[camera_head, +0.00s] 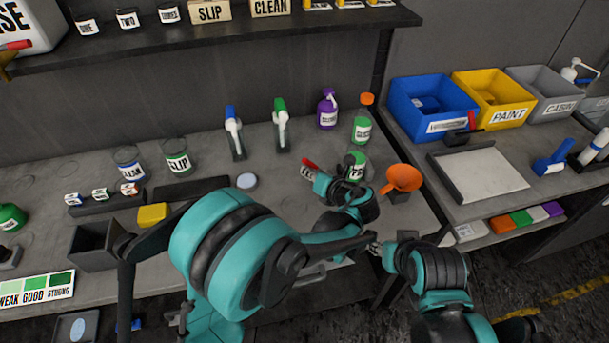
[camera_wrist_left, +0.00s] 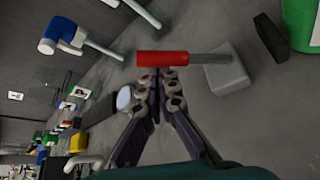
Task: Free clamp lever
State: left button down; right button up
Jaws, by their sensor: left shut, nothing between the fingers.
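The clamp lever has a red handle (camera_wrist_left: 165,58) on a grey rod that runs to a grey block (camera_wrist_left: 228,70). In the head view the red handle (camera_head: 309,163) shows as a small piece beside my left gripper (camera_head: 313,175). The grey block is hidden there behind my arm. In the left wrist view my left gripper (camera_wrist_left: 160,78) is shut and empty, its fingertips right at the handle. I cannot tell whether they touch it. My right gripper (camera_head: 376,247) is low near the bench's front edge, away from the lever; its fingers are too small to read.
Blue (camera_head: 420,105) and yellow (camera_head: 487,90) bins are on the right bench. A yellow sponge (camera_head: 152,214) lies left.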

pick_arm(q)
jog(key=shift+w+d+r+p, duration=0.2)
jog(key=shift+d+r, duration=0.4)
jog(key=shift+d, duration=0.15)
jog(key=shift+w+d+r+p, duration=0.2)
jog(key=shift+d+r, duration=0.35)
jog(key=shift+d, duration=0.15)
jog(key=shift+w+d+r, duration=0.15)
jog(key=shift+d+r, duration=0.05)
jog(key=shift+d, duration=0.4)
jog(key=shift+w+d+r, duration=0.15)
jog(key=shift+d, duration=0.45)
jog(key=shift+w+d, duration=0.1)
jog(key=shift+d, duration=0.1)
jog(key=shift+r, duration=0.1)
notch_tip(320, 180, up, 10)
jog(key=shift+a+f, duration=0.2)
jog(key=shift+a, duration=0.1)
